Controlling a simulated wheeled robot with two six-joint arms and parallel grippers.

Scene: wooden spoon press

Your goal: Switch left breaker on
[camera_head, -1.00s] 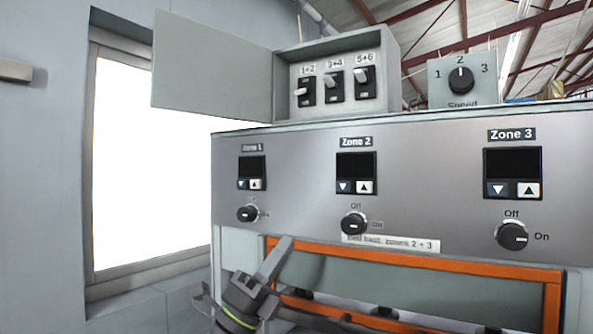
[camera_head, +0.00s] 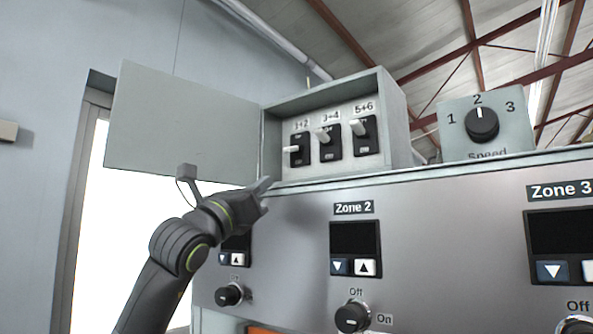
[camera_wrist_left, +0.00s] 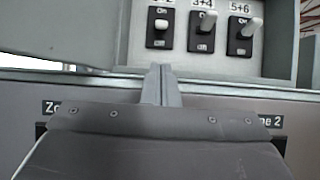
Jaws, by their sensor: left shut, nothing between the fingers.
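The left breaker (camera_head: 299,149), labelled 1+2, is a black switch with a white lever in the open grey breaker box (camera_head: 397,120). Its lever sits lower on its body than the levers of the middle breaker (camera_head: 331,142) and right breaker (camera_head: 364,135), which point up. My left gripper (camera_head: 264,186) is shut and empty, just below and left of the box's lower edge, apart from the levers. In the left wrist view, the shut fingertips (camera_wrist_left: 161,84) point up below the left breaker (camera_wrist_left: 159,28). My right gripper is out of view.
The box's open door (camera_head: 180,125) hangs to the left, behind my left wrist. The metal panel (camera_head: 290,235) with zone displays and knobs lies below the box. A speed knob (camera_head: 482,124) stands to the right. Space in front of the breakers is clear.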

